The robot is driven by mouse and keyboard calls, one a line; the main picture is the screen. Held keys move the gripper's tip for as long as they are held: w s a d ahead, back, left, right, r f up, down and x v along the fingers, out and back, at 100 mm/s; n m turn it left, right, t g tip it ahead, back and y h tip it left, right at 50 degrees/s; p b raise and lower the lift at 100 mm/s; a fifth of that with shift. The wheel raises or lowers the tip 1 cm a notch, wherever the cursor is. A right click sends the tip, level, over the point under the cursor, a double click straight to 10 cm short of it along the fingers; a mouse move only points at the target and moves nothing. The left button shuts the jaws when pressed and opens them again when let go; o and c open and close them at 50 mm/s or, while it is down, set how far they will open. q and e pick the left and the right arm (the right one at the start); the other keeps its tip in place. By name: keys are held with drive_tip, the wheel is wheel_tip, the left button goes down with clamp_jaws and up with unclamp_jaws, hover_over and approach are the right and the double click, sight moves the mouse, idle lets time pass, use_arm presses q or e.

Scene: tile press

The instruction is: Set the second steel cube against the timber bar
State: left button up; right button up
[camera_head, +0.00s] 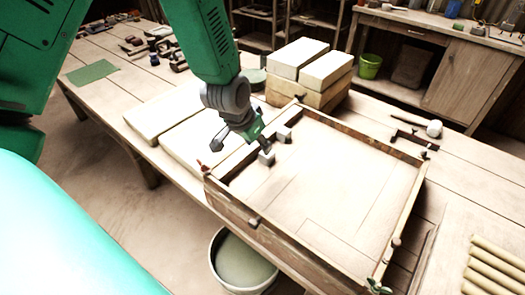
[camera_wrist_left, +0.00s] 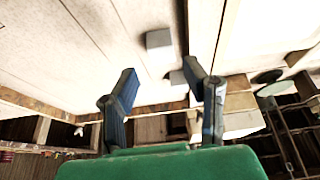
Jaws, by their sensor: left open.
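Two small pale grey cubes lie inside the wooden-framed bed (camera_head: 400,205), near its far left corner. One cube (camera_head: 283,134) is farther back and the other cube (camera_head: 266,158) is nearer. The wrist view shows one cube (camera_wrist_left: 158,39) out beyond the fingertips, and another cube (camera_wrist_left: 178,78) close beside the right-hand finger. My left gripper (camera_head: 240,141) is over the bed's left side, its fingers spread and holding nothing; its fingers also show in the wrist view (camera_wrist_left: 160,72). A timber bar (camera_wrist_left: 160,107) runs across behind the fingers. My right gripper is out of view.
Stacked pale blocks (camera_head: 312,68) stand behind the bed. Pale slabs (camera_head: 190,135) lie to its left. A white bucket (camera_head: 240,262) stands below the bed's front edge. Clay rolls (camera_head: 495,262) lie at the right. Most of the bed is clear.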

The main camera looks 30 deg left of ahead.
use_arm(q)
drive_tip(key=v, duration=0.3)
drive_tip(key=shift+s+r, duration=0.15)
drive_tip(key=shift+r, duration=0.2)
drive_tip(key=shift+a, duration=0.1)
